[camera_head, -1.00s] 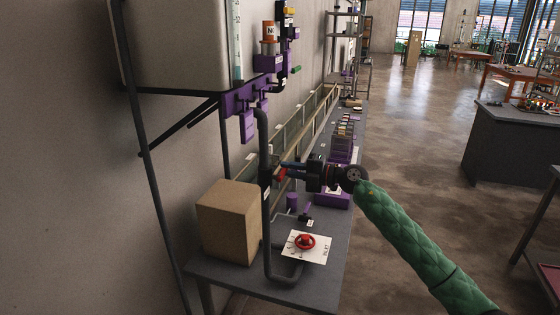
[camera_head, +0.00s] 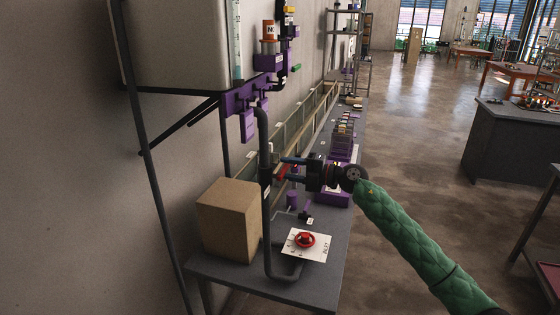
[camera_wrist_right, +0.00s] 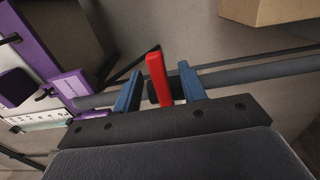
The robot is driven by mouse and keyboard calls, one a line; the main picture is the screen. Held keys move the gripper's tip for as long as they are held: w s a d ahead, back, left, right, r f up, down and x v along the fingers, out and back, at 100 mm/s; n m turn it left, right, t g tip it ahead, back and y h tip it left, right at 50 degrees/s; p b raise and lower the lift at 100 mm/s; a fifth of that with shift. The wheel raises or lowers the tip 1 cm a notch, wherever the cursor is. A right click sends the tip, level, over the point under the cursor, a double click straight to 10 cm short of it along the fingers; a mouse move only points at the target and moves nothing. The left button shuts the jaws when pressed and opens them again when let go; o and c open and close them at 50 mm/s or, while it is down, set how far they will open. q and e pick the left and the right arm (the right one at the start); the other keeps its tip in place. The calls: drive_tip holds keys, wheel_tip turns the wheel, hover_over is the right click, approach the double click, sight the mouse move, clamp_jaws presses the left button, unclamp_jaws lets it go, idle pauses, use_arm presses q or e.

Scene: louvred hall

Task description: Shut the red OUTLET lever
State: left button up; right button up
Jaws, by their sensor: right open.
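The red lever (camera_head: 282,174) sits on the dark grey vertical pipe (camera_head: 265,220), at the height of my right gripper. In the right wrist view the red lever (camera_wrist_right: 156,75) stands crosswise to the pipe (camera_wrist_right: 245,72). My right gripper (camera_head: 286,168) is open, its blue fingers reaching left to the pipe. In the right wrist view the fingers of my right gripper (camera_wrist_right: 160,86) are on either side of the lever, with gaps visible between them and it. I cannot read an OUTLET label. My left gripper is not in view.
A cardboard box (camera_head: 229,222) stands left of the pipe on the grey bench (camera_head: 327,272). A red handwheel (camera_head: 305,240) sits on a white plate marked INLET (camera_head: 323,247). Purple fittings (camera_head: 247,95) and a large tank (camera_head: 175,45) are above. Open floor lies to the right.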

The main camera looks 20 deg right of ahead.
use_arm(q)
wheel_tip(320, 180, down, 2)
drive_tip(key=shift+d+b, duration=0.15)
drive_tip(key=shift+b, duration=0.9)
use_arm(e)
drive_tip(key=v, duration=0.8)
drive_tip(key=shift+f, duration=0.25)
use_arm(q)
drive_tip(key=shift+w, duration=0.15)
use_arm(e)
drive_tip(key=shift+w, duration=0.1)
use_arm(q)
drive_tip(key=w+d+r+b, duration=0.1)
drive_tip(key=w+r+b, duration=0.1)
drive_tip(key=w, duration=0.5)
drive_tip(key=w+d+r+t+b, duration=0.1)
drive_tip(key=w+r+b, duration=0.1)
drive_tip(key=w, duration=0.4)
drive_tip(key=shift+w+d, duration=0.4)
use_arm(e)
drive_tip(key=r+v, duration=0.1)
drive_tip(key=v, duration=0.7)
drive_tip(key=shift+r, duration=0.15)
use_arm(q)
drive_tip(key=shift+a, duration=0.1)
use_arm(e)
drive_tip(key=shift+w+a, duration=0.1)
